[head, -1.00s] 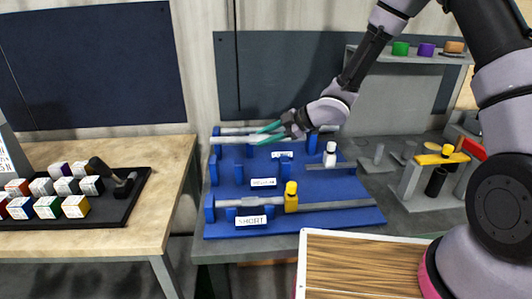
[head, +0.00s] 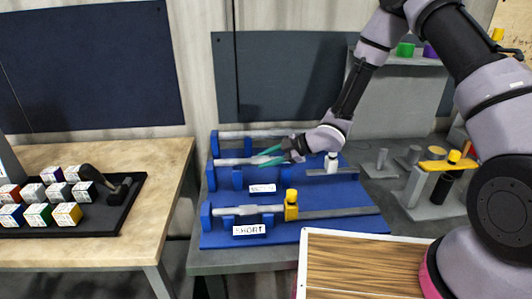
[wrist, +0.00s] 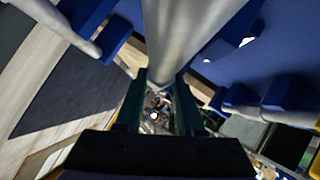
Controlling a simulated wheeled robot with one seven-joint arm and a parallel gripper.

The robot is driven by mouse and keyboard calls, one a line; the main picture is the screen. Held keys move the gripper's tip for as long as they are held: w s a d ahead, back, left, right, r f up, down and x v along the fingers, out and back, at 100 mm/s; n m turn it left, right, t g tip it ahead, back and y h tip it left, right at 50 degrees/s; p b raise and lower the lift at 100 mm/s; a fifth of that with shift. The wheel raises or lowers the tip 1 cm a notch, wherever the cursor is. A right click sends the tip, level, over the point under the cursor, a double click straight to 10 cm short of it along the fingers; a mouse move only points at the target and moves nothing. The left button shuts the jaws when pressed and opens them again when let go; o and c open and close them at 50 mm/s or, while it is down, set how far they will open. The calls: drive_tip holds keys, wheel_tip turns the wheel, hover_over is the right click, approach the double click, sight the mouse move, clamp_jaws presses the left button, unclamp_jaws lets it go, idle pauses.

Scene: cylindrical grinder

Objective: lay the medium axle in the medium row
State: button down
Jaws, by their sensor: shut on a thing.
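The medium axle (head: 236,161), a grey metal rod, is held level over the medium row of the blue rack (head: 345,217). My gripper (head: 270,158) is shut on it, with green fingers around the rod. In the head view the axle lines up with the tops of the medium row's blue posts (head: 237,179). I cannot tell whether it touches them. The white "medium" label (head: 262,188) is in front of that row. In the wrist view the axle (wrist: 190,35) runs between the fingers (wrist: 160,105).
Another axle (head: 255,135) lies in the back row. The short row in front holds an axle (head: 262,210) beside a yellow-topped stop (head: 291,205). A white-topped stop (head: 331,163) stands right of the medium row. A wooden-topped box (head: 365,265) is in the foreground.

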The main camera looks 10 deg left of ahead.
drive_tip(key=shift+f, duration=0.7)
drive_tip(key=shift+f, duration=0.15)
drive_tip(key=c, duration=0.5)
unclamp_jaws()
drive_tip(key=shift+f, duration=0.15)
